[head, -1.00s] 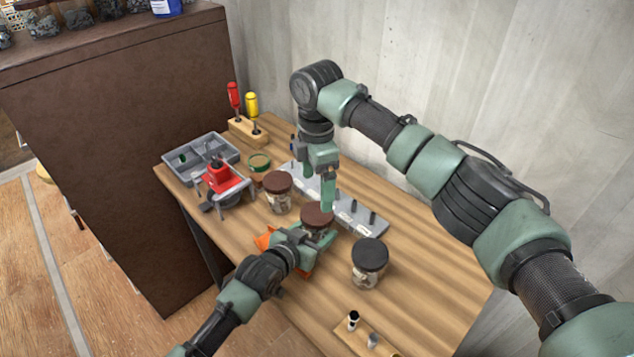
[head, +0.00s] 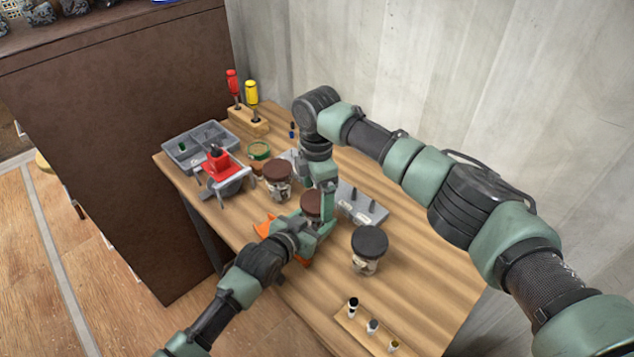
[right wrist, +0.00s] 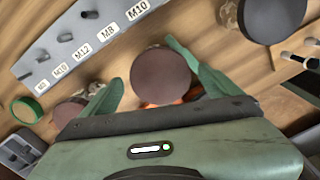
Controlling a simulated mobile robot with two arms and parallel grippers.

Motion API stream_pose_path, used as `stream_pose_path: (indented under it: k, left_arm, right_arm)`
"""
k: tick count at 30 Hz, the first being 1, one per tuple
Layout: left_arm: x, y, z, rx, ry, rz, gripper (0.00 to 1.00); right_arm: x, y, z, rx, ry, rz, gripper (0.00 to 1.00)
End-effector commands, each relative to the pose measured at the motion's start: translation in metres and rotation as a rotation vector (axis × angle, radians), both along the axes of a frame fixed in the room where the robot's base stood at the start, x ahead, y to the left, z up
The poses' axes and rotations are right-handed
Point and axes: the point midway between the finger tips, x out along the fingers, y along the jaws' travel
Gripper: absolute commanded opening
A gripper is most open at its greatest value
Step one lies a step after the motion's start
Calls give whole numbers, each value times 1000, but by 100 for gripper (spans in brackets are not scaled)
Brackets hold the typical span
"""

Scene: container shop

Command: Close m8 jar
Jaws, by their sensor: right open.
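A jar with a brown lid (head: 311,203) stands near the middle of the table; the lid is on top and no name on the jar is readable. My right gripper (head: 322,212) is over it, pointing down. In the right wrist view the fingers of my right gripper (right wrist: 150,85) are open on either side of the round brown lid (right wrist: 160,77), with a gap showing. My left gripper (head: 308,236) is at the front of this jar, low by its body. Its fingers are partly hidden, so its grip cannot be told. An orange object (head: 264,227) shows beside the jar.
Another brown-lidded jar (head: 278,173) stands behind left and a black-lidded jar (head: 369,242) to the right. A grey labelled peg rack (head: 361,206) lies behind. A red device (head: 217,162), grey tray (head: 181,150) and screwdriver stand (head: 248,124) are at the far left.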

Motion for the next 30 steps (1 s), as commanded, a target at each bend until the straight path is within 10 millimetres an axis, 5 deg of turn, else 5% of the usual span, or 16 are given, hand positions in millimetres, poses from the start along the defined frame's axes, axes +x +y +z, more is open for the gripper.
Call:
stream_pose_path:
  k: [11, 19, 25, 30]
  left_arm:
    - [-1, 0, -1, 0, 3, -1, 0]
    - [-1, 0, -1, 0, 3, -1, 0]
    - [-1, 0, -1, 0, 3, -1, 0]
    - [-1, 0, -1, 1, 3, -1, 0]
  right_arm:
    - [0, 0, -7, 0, 0, 0, 92]
    - [0, 0, -7, 1, 0, 0, 23]
    - [-1, 1, -7, 4, 1, -130, 23]
    - [-1, 2, -8, 4, 5, -528, 23]
